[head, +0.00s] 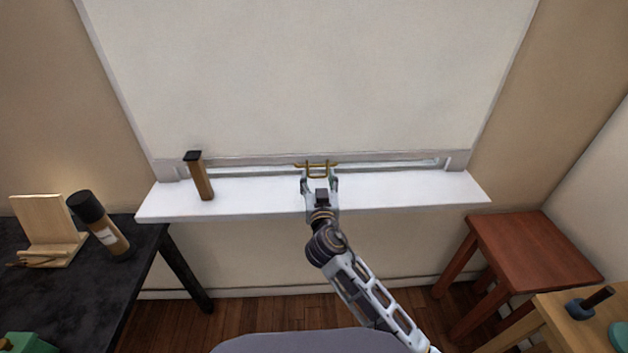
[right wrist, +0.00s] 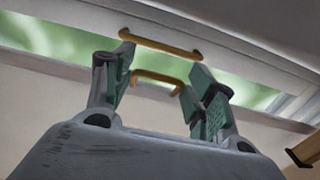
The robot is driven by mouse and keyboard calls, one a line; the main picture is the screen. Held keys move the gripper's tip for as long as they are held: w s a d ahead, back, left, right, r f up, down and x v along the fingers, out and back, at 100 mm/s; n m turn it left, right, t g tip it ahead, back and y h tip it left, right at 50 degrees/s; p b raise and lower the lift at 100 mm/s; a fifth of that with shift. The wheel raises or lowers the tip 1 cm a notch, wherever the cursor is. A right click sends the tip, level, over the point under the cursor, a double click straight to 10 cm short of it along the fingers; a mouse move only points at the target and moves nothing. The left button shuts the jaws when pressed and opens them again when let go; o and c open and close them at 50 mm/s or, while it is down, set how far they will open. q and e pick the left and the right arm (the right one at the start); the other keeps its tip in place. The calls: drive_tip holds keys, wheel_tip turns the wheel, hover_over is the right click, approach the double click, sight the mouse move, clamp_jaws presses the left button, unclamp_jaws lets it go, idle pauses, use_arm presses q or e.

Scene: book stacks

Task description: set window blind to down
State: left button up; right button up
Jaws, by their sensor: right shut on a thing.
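The window blind (head: 310,80) is a pale sheet that hangs over almost the whole window, with its bottom bar (head: 240,160) just above the sill. A thin strip of glass (right wrist: 50,40) shows below the bar. A brass handle (head: 317,164) sits at the middle of the bar; it also shows in the right wrist view (right wrist: 157,77), between the fingers. My right gripper (head: 319,181) is shut on this handle, with one finger at each side, as the right wrist view (right wrist: 160,82) shows. My left gripper is not in view.
The white sill (head: 420,190) holds a brown, dark-topped upright object (head: 201,180) left of my right gripper. A dark table (head: 60,295) with a bottle (head: 104,228) and a wooden stand (head: 48,225) is at left. A reddish stool (head: 535,250) is at right.

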drive_tip(key=shift+d, duration=0.25)
drive_tip(key=o, duration=1.1)
drive_tip(key=shift+w, duration=0.1)
drive_tip(key=shift+o, duration=0.2)
drive_tip(key=shift+s+a, duration=0.1)
drive_tip(key=shift+s, duration=0.15)
drive_tip(key=shift+s, duration=0.45)
drive_tip(key=s, duration=0.6)
drive_tip(key=shift+s, duration=0.1)
